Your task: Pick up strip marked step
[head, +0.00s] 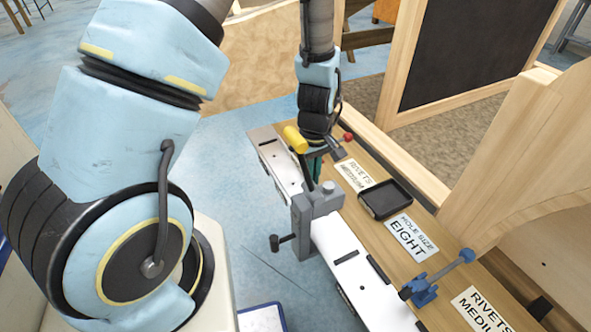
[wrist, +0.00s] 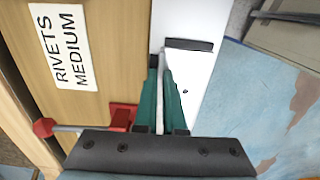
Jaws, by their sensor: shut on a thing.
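My gripper (wrist: 160,72) has green fingers, shut on a thin pale strip (wrist: 160,105) seen nearly edge-on between them in the wrist view. No marking on it can be read, so I cannot tell whether it says step. In the head view my gripper (head: 313,172) is low over the far part of the bench, by the white rail (head: 345,257); the held strip is not clear there. The white rail (wrist: 203,80) also shows just beyond the fingers in the wrist view. I cannot tell whether the strip touches it.
A grey vise (head: 315,210) stands on the bench just nearer than my gripper. A red clamp (wrist: 122,117) is close beside the fingers. A black tray (head: 385,199), paper labels (head: 411,237) and a blue clamp (head: 424,291) occupy the wooden top. Wooden frames rise at the right.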

